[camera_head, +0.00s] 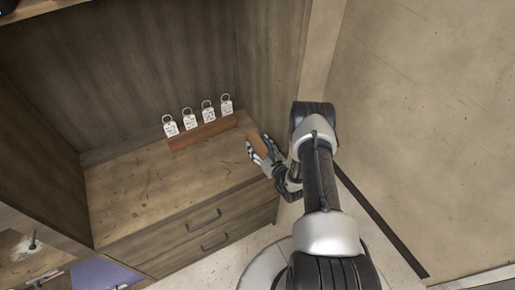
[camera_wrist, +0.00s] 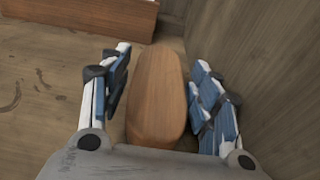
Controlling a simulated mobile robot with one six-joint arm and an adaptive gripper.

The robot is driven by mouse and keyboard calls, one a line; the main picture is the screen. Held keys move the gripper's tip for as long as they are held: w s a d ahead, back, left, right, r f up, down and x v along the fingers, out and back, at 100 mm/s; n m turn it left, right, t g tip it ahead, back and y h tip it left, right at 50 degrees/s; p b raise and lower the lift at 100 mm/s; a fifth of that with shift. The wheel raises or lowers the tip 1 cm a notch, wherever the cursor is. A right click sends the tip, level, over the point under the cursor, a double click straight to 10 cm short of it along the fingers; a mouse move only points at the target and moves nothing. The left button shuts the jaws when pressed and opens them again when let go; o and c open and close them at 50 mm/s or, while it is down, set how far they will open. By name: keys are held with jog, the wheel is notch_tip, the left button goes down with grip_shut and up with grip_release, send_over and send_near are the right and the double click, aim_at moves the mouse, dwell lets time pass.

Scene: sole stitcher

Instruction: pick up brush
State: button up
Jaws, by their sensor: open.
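The brush shows as a brown wooden, rounded oblong body (camera_wrist: 157,92) in the wrist view, lying on the wooden cabinet top. Its bristles are not visible. My gripper (camera_wrist: 160,82) is open, with one blue-and-white finger on each side of the brush. A gap shows between the brush and each finger. In the head view the brush (camera_head: 257,143) is at the right end of the cabinet top, partly covered by my gripper (camera_head: 263,153).
A wooden block (camera_head: 203,132) with several tagged rings (camera_head: 190,118) stands at the back of the cabinet top (camera_head: 140,190). A wooden side wall (camera_wrist: 262,60) rises close to the right of my gripper. Drawers with handles (camera_head: 203,220) are below. The cabinet top's left part is clear.

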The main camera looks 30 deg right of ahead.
jog(key=shift+w+f, duration=0.15)
jog(key=shift+w, duration=0.6)
jog(key=shift+c, duration=0.3)
jog(key=c, duration=0.8)
